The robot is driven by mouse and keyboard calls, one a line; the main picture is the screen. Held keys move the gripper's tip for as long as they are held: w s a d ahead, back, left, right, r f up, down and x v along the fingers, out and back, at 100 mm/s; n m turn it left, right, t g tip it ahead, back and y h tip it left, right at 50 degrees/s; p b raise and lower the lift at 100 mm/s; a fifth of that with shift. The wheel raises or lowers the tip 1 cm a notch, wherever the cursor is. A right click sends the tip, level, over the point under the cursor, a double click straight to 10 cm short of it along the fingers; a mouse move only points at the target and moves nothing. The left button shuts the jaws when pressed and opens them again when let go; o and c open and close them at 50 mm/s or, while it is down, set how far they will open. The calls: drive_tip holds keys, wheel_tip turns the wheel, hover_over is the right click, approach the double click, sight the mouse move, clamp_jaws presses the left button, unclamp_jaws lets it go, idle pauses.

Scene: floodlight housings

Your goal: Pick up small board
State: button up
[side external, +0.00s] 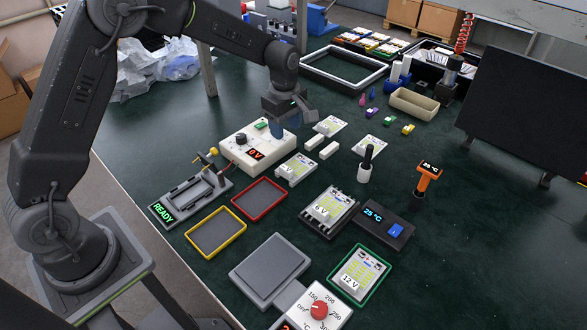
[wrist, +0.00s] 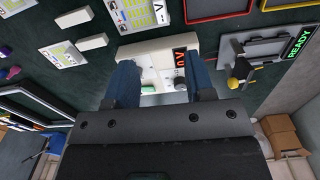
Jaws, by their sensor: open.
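Two small white boards with yellow-green patches lie flat on the dark green table in the side view, one farther back (side external: 330,126) and one nearer right (side external: 369,145). The wrist view shows one small board (wrist: 62,54) left of the fingers, and part of another (wrist: 14,5) at the top left corner. A larger board marked V (side external: 296,168) lies in front of them. My gripper (side external: 284,128) is open and empty, above the back of the white power supply (side external: 252,148), left of the small boards. Its blue fingers (wrist: 160,88) stand apart in the wrist view.
Two white blocks (side external: 321,147) lie between the power supply and the nearer small board. Red (side external: 259,199) and yellow (side external: 215,232) trays lie in front. A 6 V board (side external: 330,206) sits on a black heat sink. A white-and-black cylinder (side external: 365,165) stands to the right.

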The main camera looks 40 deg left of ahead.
hover_over(286, 168)
wheel_tip(286, 168, down, 10)
drive_tip(key=shift+w+d+r, duration=0.1)
drive_tip(key=shift+d+r, duration=0.05)
drive_tip(key=shift+r, duration=0.1)
drive_tip(key=shift+f, duration=2.75)
clamp_jaws()
